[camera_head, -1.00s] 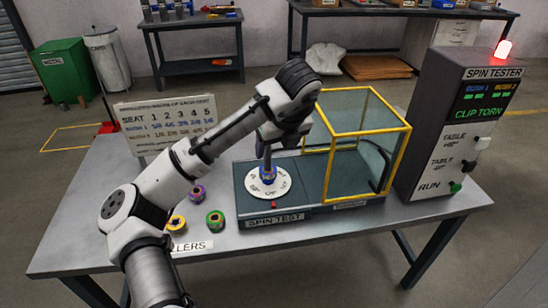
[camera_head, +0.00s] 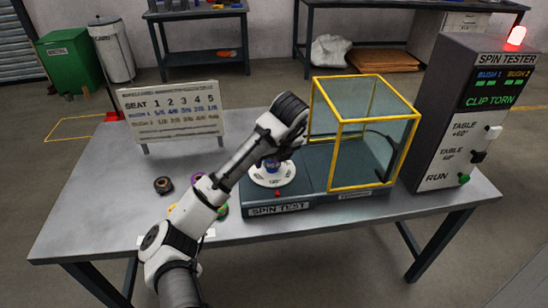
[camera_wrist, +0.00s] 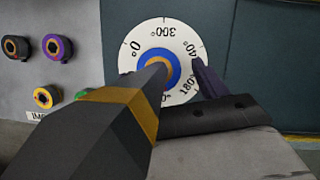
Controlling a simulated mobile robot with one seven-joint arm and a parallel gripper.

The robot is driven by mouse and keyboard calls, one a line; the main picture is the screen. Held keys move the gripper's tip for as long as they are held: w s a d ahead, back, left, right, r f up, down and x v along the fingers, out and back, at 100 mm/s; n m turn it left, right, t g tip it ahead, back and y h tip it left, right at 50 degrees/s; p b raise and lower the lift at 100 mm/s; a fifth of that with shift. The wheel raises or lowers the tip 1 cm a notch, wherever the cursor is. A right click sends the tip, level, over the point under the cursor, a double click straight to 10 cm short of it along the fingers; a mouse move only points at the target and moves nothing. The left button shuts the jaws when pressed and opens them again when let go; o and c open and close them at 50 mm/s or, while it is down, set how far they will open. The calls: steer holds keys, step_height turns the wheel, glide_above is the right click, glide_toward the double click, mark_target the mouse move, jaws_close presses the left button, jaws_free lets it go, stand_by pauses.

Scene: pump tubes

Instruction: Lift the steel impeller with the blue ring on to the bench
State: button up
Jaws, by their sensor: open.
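The impeller with the blue ring (camera_head: 271,166) sits on the white numbered dial (camera_head: 258,180) of the spin test bench unit. The wrist view shows its blue ring (camera_wrist: 173,54) around an orange-brown centre, partly covered by a finger. The white dial (camera_wrist: 133,62) lies beneath it. My gripper (camera_wrist: 179,73) is open, with one dark finger crossing over the impeller in the picture and the other to its right. I cannot tell whether either finger touches it. In the head view my arm hides most of the gripper.
Black (camera_wrist: 15,47), purple (camera_wrist: 57,47), yellow (camera_wrist: 47,96) and green (camera_wrist: 83,95) ringed impellers stand left of the dial. A yellow-framed clear guard (camera_head: 362,130) and the spin tester cabinet (camera_head: 472,110) stand right. A seat sign (camera_head: 172,110) stands behind. The bench's left (camera_head: 100,200) is clear.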

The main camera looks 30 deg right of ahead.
mark_target(274, 160)
steer(key=shift+c, duration=0.3)
steer(key=c, duration=1.2)
steer(key=shift+r+p, duration=0.75)
steer(key=shift+p, duration=0.1)
steer(key=shift+c, duration=0.2)
step_height(274, 160, up, 17)
steer(key=p, duration=1.5)
stand_by(1.1)
steer(key=shift+r, duration=0.1)
